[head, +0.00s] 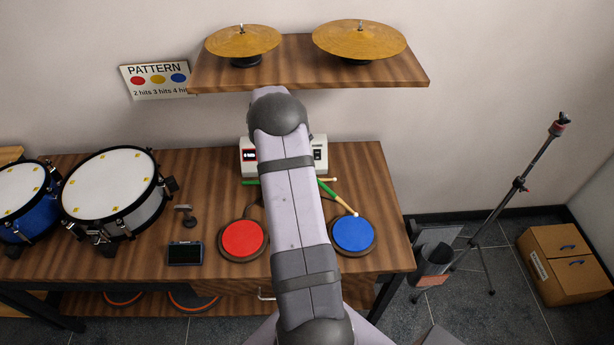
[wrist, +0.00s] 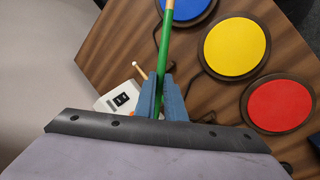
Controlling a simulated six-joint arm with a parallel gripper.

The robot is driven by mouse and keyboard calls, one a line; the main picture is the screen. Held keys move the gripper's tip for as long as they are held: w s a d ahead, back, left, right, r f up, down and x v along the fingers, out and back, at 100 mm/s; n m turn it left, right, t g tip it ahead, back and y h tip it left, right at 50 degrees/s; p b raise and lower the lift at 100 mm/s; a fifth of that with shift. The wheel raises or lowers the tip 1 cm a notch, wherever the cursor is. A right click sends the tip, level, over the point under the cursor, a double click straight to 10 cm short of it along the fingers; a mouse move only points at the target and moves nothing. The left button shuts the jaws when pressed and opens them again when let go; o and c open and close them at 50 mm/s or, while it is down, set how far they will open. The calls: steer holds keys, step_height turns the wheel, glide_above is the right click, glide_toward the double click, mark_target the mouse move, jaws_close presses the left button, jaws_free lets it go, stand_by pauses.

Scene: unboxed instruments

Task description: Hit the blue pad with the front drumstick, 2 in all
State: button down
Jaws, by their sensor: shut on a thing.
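The blue pad (head: 353,235) lies at the right of the table; part of it shows at the top of the wrist view (wrist: 190,5). My gripper (wrist: 164,82), with blue fingers, is shut on the front drumstick (wrist: 170,35), a green stick. In the head view my arm hides the gripper, but the stick (head: 338,200) slants out to the right. Its pale tip appears over the far edge of the blue pad; I cannot tell whether it touches. The tip is out of the wrist view. Another drumstick (head: 250,182) lies behind; its tip shows in the wrist view (wrist: 136,66).
The red pad (head: 243,239) is left of my arm; the yellow pad (wrist: 235,46) shows only in the wrist view. A white module (head: 320,152) stands at the back. Drums (head: 112,184) are at left, cymbals (head: 360,39) on a shelf above, a dark phone-like device (head: 185,253) in front.

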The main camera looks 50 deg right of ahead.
steer(key=shift+f, duration=0.2)
steer(key=shift+f+b, duration=1.75)
steer(key=shift+f, duration=0.6)
steer(key=shift+f, duration=0.1)
steer(key=shift+r, duration=0.4)
step_height(320, 180, down, 6)
steer(key=b, duration=0.4)
steer(key=shift+r, duration=0.15)
step_height(320, 180, up, 6)
steer(key=p, duration=0.4)
steer(key=shift+f, duration=0.25)
